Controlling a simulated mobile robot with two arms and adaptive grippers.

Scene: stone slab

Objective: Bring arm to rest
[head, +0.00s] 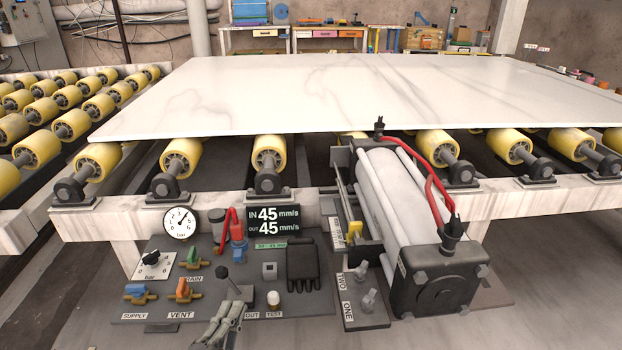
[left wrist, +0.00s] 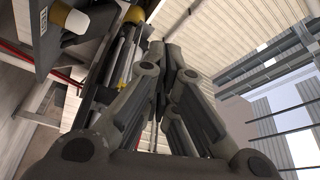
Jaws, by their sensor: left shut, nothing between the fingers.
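My left gripper (head: 227,312) shows at the bottom edge of the head view, in front of the lower part of the control panel (head: 215,318). Its fingers are shut with nothing between them. In the left wrist view the left gripper (left wrist: 176,62) fills the middle, its fingers together, with part of the panel side at upper left. Most of the left arm is hidden below the head frame. My right gripper is in neither view.
Behind, a marble slab (head: 350,95) lies on yellow rollers (head: 181,157). Grey floor shows at lower right.

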